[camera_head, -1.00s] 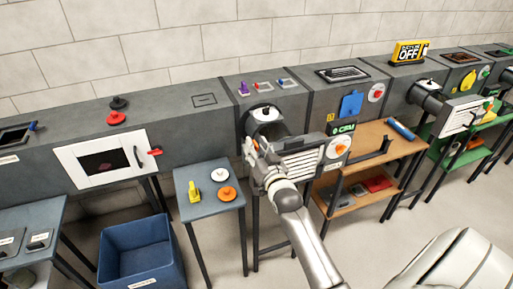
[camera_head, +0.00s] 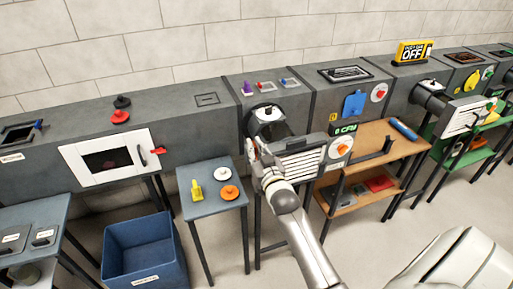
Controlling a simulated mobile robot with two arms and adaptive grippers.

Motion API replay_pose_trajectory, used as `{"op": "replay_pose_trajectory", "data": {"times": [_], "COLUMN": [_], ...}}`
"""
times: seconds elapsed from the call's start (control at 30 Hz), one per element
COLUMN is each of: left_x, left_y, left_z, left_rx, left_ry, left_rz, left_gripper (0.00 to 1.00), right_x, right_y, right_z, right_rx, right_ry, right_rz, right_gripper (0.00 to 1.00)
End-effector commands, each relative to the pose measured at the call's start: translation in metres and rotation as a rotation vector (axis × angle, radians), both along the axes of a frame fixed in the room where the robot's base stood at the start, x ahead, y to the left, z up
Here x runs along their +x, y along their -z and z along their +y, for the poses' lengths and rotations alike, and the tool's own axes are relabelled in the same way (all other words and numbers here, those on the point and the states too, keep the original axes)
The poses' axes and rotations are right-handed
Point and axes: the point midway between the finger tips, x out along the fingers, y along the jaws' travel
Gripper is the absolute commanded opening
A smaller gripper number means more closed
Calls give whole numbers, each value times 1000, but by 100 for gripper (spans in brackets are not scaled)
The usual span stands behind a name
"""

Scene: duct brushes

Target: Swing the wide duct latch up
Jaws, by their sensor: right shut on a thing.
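My right gripper (camera_head: 258,152) is at the left side of the wide duct stub (camera_head: 268,116), in front of the grey housing. Its fingers are closed around a small orange part (camera_head: 258,148). Most of that part is hidden by the fingers, so I cannot tell whether it is the latch or how far it is swung. My left gripper is out of view.
A blue bin (camera_head: 146,235) is on the floor. A white door (camera_head: 80,168) and wooden shelf (camera_head: 372,133) flank the work area.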

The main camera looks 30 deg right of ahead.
Motion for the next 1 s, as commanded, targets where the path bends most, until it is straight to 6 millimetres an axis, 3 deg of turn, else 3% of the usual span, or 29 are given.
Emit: {"op": "replay_pose_trajectory", "data": {"times": [0.07, 0.1, 0.23, 0.67, 1.0], "left_x": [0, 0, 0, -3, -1], "left_y": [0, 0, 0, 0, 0], "left_z": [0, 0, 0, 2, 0], "left_rx": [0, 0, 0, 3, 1], "left_ry": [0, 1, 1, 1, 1], "left_rz": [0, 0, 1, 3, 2], "left_gripper": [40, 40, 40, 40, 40], "right_x": [0, 0, 0, -8, -67], "right_y": [0, 0, 0, 1, 2], "right_z": [0, 0, 0, 2, 16], "right_rx": [-3, -3, -2, 0, 2], "right_ry": [0, 0, 0, 0, 0], "right_rz": [0, 0, -1, 1, 3], "right_gripper": [0, 16, 32, 32, 32]}}
